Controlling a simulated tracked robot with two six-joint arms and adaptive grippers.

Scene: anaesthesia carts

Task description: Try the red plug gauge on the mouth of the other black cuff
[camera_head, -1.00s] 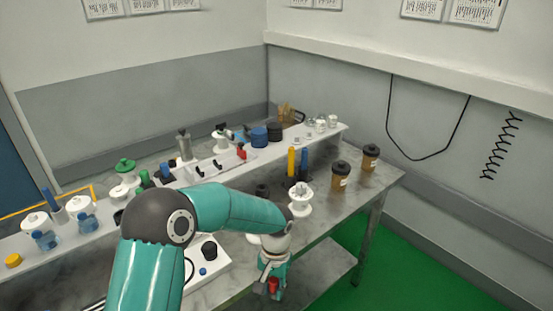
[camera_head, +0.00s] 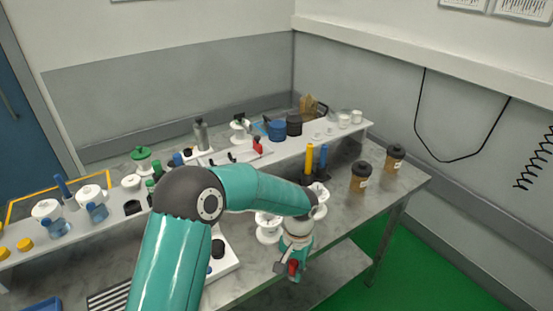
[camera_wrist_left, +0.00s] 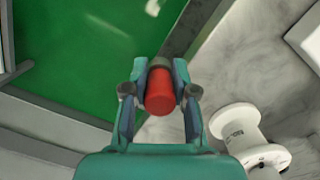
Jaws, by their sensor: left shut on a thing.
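My left gripper (camera_head: 290,270) is shut on the red plug gauge (camera_wrist_left: 160,92), which has a grey collar at its far end in the left wrist view. In the head view the red gauge (camera_head: 293,267) hangs pointing down at the table's front edge. I cannot tell for sure which dark ring is the other black cuff. A short black cylinder (camera_head: 132,207) stands on the shelf at left, and a black round piece (camera_head: 218,248) sits on a white box. The gauge touches neither. My right gripper is not in view.
White spools stand close to the gripper, one left of it (camera_head: 268,230) and one behind (camera_head: 320,197); one shows lower right in the wrist view (camera_wrist_left: 238,122). Brown cups (camera_head: 361,177), a yellow post (camera_head: 309,158) and a blue post (camera_head: 323,160) stand beyond. Green floor lies past the table edge.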

